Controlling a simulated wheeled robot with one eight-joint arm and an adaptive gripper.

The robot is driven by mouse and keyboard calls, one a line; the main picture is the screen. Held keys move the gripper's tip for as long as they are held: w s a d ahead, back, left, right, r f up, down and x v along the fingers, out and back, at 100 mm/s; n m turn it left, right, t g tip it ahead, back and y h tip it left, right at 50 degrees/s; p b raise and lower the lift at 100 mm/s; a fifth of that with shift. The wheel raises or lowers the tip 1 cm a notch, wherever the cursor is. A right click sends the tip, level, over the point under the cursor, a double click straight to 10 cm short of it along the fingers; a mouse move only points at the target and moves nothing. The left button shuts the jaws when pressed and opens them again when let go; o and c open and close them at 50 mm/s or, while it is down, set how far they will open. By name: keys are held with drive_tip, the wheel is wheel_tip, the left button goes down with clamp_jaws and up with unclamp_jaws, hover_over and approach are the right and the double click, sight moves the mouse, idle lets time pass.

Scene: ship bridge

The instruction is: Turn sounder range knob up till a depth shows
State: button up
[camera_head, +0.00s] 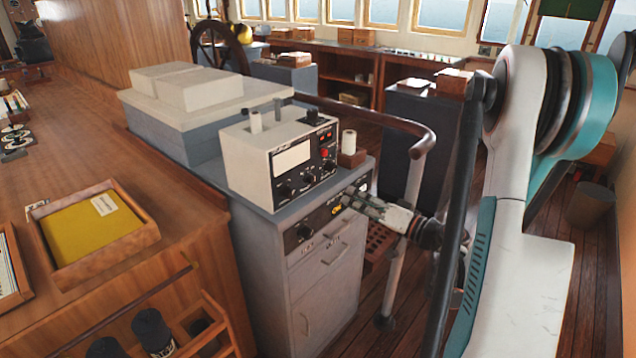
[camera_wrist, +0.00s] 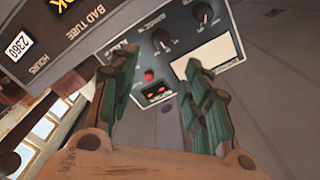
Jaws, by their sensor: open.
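The sounder (camera_head: 262,165) is a cream box on a grey cabinet, with a pale window (camera_head: 291,158), dark knobs and a red button (camera_head: 324,153) on its black face. In the wrist view the face appears turned over; the knob nearest the red button (camera_wrist: 149,75) has lettering beside it that seems to read RANGE, so I take it as the range knob (camera_wrist: 161,40). A small dark display (camera_wrist: 158,93) shows red marks, too small to read. My gripper (camera_head: 350,200) is open and empty, low in front of the face. The wrist view shows its fingers (camera_wrist: 160,60) apart, with no contact visible.
A cabinet panel (camera_head: 325,217) with its own knob lies below the sounder. A white cylinder on a brown block (camera_head: 351,157) stands right of the sounder. A handrail (camera_head: 395,122) curves beside the cabinet. A wooden counter (camera_head: 100,160) is at left.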

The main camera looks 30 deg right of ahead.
sight(315, 181)
drive_tip(key=b+x, duration=0.2)
drive_tip(key=x, duration=1.1)
drive_tip(key=shift+w+a, duration=0.1)
drive_tip(key=shift+w, duration=0.05)
clamp_jaws()
